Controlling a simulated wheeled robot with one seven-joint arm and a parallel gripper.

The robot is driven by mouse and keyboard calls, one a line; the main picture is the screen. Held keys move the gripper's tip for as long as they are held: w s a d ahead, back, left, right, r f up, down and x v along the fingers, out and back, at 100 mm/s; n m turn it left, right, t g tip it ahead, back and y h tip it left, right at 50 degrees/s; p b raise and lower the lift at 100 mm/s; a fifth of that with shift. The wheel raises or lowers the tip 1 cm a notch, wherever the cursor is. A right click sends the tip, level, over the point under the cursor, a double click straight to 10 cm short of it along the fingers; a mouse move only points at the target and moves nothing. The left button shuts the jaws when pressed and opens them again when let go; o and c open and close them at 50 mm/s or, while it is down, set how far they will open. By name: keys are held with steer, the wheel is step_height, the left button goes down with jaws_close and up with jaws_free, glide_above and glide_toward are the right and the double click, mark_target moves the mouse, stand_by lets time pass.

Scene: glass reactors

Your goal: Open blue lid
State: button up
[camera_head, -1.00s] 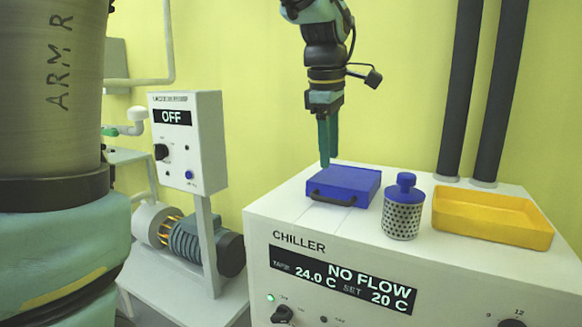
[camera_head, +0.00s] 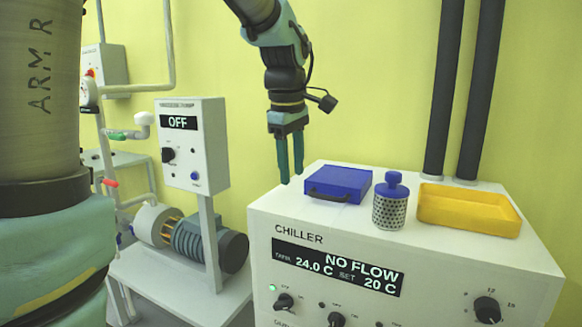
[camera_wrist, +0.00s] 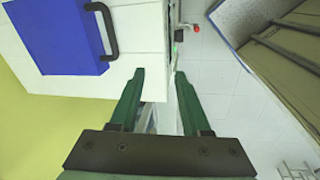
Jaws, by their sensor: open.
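The blue lid (camera_head: 338,181) lies flat on top of the white chiller (camera_head: 315,232), with a black handle (camera_head: 329,195) on its front side. It also shows in the wrist view (camera_wrist: 62,38), at the upper left, with its handle (camera_wrist: 104,30) toward the right. My gripper (camera_head: 291,178) is open and empty, pointing down just left of the lid near the chiller's left edge. In the wrist view its two green fingers (camera_wrist: 158,75) are apart with nothing between them, and the lid is off to their left.
A perforated metal basket with a blue top (camera_head: 390,205) and a yellow tray (camera_head: 468,208) stand on the chiller right of the lid. Two dark vertical pipes (camera_head: 460,90) rise behind. An OFF control box (camera_head: 192,145) and a motor (camera_head: 208,243) are at left.

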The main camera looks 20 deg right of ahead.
steer(key=s+a+f+m+p, duration=0.2)
steer(key=a+f+m, duration=0.15)
steer(key=a, duration=0.45)
steer(key=s+a+f+m+y+p, duration=0.15)
steer(key=a+f, duration=0.25)
steer(key=a, duration=0.4)
steer(key=s+a+f+m+h+p, duration=0.1)
steer(key=a+f+m+p, duration=0.25)
steer(key=a, duration=0.45)
steer(key=m+p, duration=0.4)
steer(key=m, duration=2.2)
glide_toward(324, 196)
steer(key=shift+n, duration=0.25)
steer(key=f, duration=0.2)
steer(key=w+f, duration=0.1)
steer(key=f, duration=0.2)
steer(key=f+p, duration=0.1)
steer(key=f, duration=0.1)
steer(key=shift+w+d+f, duration=0.2)
steer(key=shift+d+f, duration=0.05)
steer(key=shift+f, duration=0.1)
steer(key=shift+c, duration=0.3)
jaws_close()
